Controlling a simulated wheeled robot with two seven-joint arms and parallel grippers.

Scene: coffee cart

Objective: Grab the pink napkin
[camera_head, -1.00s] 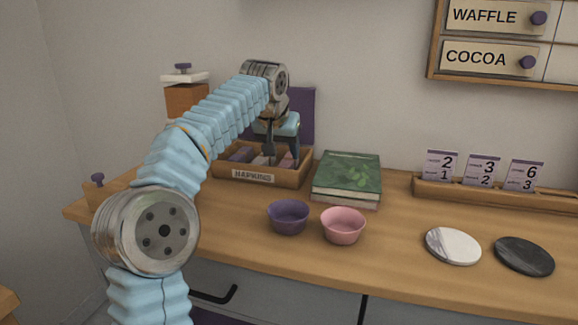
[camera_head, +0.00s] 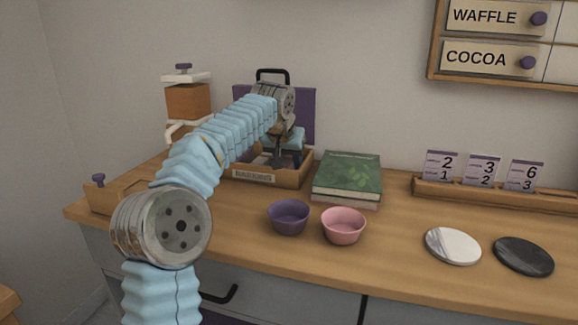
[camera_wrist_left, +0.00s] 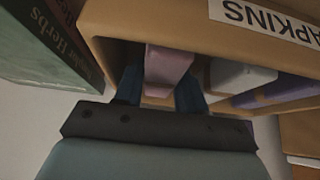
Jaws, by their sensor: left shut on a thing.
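The pink napkin (camera_wrist_left: 168,62) stands in the wooden napkin box (camera_head: 297,181), seen in the left wrist view between my two dark fingers. My left gripper (camera_wrist_left: 160,90) is shut on it; in the head view the gripper (camera_head: 279,160) reaches down into the box. A whitish napkin (camera_wrist_left: 240,76) and a purple napkin (camera_wrist_left: 278,92) sit in neighbouring slots of the box. In the head view the pink napkin is largely hidden by the gripper. My right gripper is not in view.
A green book (camera_head: 347,175) lies close right of the box. A purple bowl (camera_head: 289,217) and a pink bowl (camera_head: 343,226) stand in front. A purple panel (camera_head: 304,112) stands behind the box. White (camera_head: 453,246) and black (camera_head: 524,256) coasters lie at right.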

